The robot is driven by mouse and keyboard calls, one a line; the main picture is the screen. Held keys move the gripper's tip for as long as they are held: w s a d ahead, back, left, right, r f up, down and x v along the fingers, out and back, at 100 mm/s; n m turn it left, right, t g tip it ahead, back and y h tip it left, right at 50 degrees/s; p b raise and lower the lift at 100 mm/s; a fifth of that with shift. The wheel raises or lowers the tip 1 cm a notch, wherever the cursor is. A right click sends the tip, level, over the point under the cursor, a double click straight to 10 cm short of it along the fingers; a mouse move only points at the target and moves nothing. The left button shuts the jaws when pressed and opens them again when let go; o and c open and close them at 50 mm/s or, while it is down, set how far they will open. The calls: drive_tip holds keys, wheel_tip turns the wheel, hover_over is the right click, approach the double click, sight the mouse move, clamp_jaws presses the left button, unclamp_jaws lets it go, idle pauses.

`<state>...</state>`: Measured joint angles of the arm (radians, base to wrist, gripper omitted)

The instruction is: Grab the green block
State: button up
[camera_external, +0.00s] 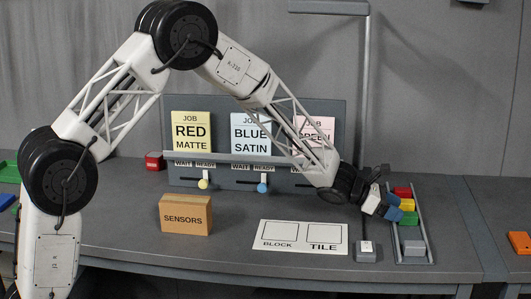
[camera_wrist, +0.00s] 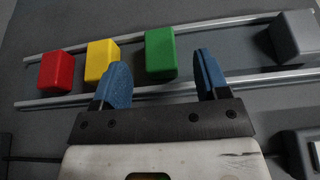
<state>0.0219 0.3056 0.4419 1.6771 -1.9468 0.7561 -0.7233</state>
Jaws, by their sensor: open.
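The green block (camera_wrist: 160,54) sits between two metal rails, third in a row after a red block (camera_wrist: 57,71) and a yellow block (camera_wrist: 102,60). In the external view the green block (camera_external: 409,219) shows beside my gripper's blue fingers. My gripper (camera_wrist: 161,72) is open and empty. In the wrist view its fingers lie to either side of the green block's line, with the block beyond them and nearer the middle. In the external view my gripper (camera_external: 396,207) is low at the rail rack's left side.
A grey block (camera_wrist: 296,37) stands farther along the rails (camera_wrist: 240,81). A small grey box with a light top (camera_external: 366,249) stands left of the rack. A white card marked BLOCK and TILE (camera_external: 300,236) and a SENSORS box (camera_external: 186,215) lie on the table.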

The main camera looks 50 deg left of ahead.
sight(411, 213)
drive_tip(key=shift+d, duration=0.1)
drive_tip(key=shift+x, duration=2.55)
drive_tip(key=shift+w, duration=0.1)
drive_tip(key=shift+c, duration=0.5)
drive_tip(key=c, duration=0.9)
drive_tip(key=shift+r, duration=0.15)
drive_tip(key=shift+r, duration=1.75)
drive_tip(key=s+a, duration=0.1)
drive_tip(key=s, duration=0.4)
drive_tip(key=s+r, duration=0.1)
drive_tip(key=s, duration=0.4)
drive_tip(key=s+a, duration=0.1)
drive_tip(key=s, duration=0.4)
drive_tip(key=shift+s+a+r, duration=0.15)
drive_tip(key=shift+s+a, duration=0.2)
drive_tip(key=shift+s, duration=0.05)
